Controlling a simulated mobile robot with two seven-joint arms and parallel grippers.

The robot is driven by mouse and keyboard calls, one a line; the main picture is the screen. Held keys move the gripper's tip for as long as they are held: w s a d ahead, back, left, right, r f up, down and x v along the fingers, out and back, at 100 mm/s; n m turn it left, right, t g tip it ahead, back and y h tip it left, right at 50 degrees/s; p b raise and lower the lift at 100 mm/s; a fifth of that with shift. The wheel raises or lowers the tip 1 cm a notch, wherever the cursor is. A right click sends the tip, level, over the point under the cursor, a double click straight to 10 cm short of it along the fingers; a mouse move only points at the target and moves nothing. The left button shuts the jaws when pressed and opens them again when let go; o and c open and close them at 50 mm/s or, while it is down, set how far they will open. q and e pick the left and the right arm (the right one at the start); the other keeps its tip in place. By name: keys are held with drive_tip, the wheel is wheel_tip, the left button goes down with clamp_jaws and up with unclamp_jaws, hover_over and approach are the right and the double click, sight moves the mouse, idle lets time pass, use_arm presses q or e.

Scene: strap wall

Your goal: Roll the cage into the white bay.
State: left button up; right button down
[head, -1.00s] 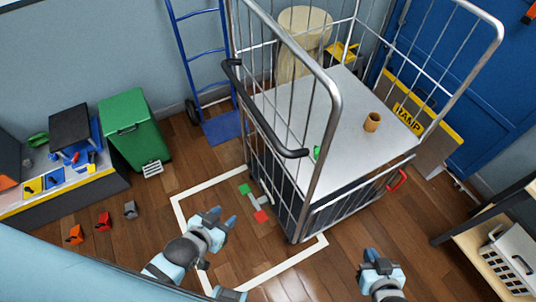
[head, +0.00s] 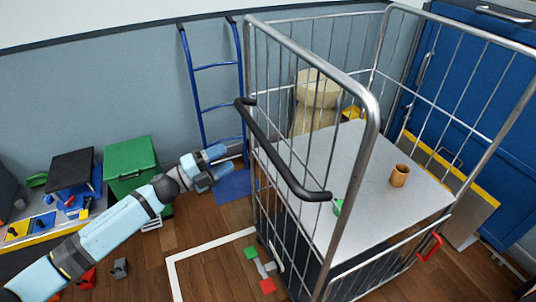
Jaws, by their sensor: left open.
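The roll cage (head: 375,215) has silver bars and a pale grey deck, and fills the right half of the head view. A black push handle (head: 275,150) runs along its near-left side. The white bay (head: 205,245) is a white outline on the wooden floor at bottom centre. Its right part is hidden behind the cage or out of frame. My left gripper (head: 225,163) is open and empty, raised to the left of the handle and apart from it. My right gripper is out of view.
A brown cup (head: 399,176) stands on the deck. Red (head: 267,286) and green (head: 250,253) pedals sit low at the cage's near side. A blue hand truck (head: 215,85) leans on the wall behind. A green bin (head: 130,160) stands left; small blocks lie on the floor.

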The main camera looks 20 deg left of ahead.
use_arm(q)
drive_tip(key=w+d+r+m+p, duration=0.1)
drive_tip(key=w+d+r, duration=0.2)
drive_tip(key=w+d, duration=0.6)
drive_tip(key=shift+w+r+m+g+h, duration=0.15)
drive_tip(key=shift+w+m+g+h, duration=0.15)
drive_tip(key=shift+w, duration=0.2)
drive_tip(key=shift+d, duration=0.1)
drive_tip(key=shift+c, duration=0.3)
clamp_jaws()
